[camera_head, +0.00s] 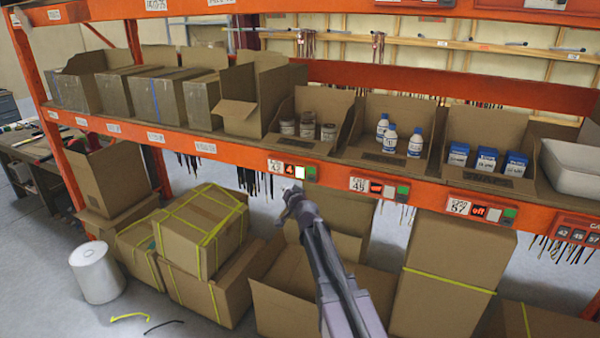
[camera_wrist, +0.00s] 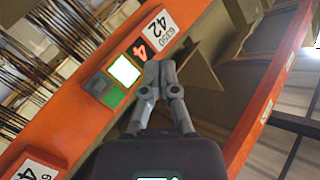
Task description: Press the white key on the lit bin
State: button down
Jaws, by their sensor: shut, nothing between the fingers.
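The lit bin's module sits on the orange shelf beam below the bin of small tins. It has label 42 (camera_head: 275,166), a red "4" display (camera_head: 289,169) and a bright white key (camera_head: 299,172) with a green key (camera_head: 311,173) beside it. The wrist view shows the white key (camera_wrist: 124,70) lit, with the green key (camera_wrist: 113,94) and a grey key next to it. My gripper (camera_head: 289,190) is shut and empty, just below the module. In the wrist view its fingertips (camera_wrist: 160,64) lie right of the white key, near the display; I cannot tell whether they touch the beam.
Neighbouring modules 45 (camera_head: 376,188) and 57 (camera_head: 480,210) read "off". Above the beam stand bins with tins (camera_head: 308,127), white bottles (camera_head: 389,141) and blue boxes (camera_head: 487,160). Large cardboard boxes (camera_head: 452,270) stand below, around my arm. Thin dark rods hang behind the beam.

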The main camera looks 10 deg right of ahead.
aim_at(297, 172)
jog(key=shift+w+d+r, duration=0.15)
jog(key=shift+w+r, duration=0.05)
dwell(0.4)
jog(key=shift+w+d, duration=0.85)
jog(key=shift+w, duration=0.35)
jog(key=shift+w+d, duration=0.85)
jog(key=shift+w, duration=0.3)
jog(key=shift+w+d, duration=0.85)
jog(key=shift+w, duration=0.35)
jog(key=shift+w+d, duration=0.45)
jog(key=shift+w, duration=0.25)
jog(key=shift+s+a, duration=0.1)
jog(key=shift+s, duration=0.1)
dwell(0.5)
jog(key=shift+s+a, duration=0.35)
jog(key=shift+s, duration=0.15)
jog(key=shift+s+a, duration=0.1)
jog(key=shift+s+a, duration=0.7)
jog(key=shift+s, duration=0.3)
jog(key=shift+s+a, duration=0.65)
jog(key=shift+s, duration=0.3)
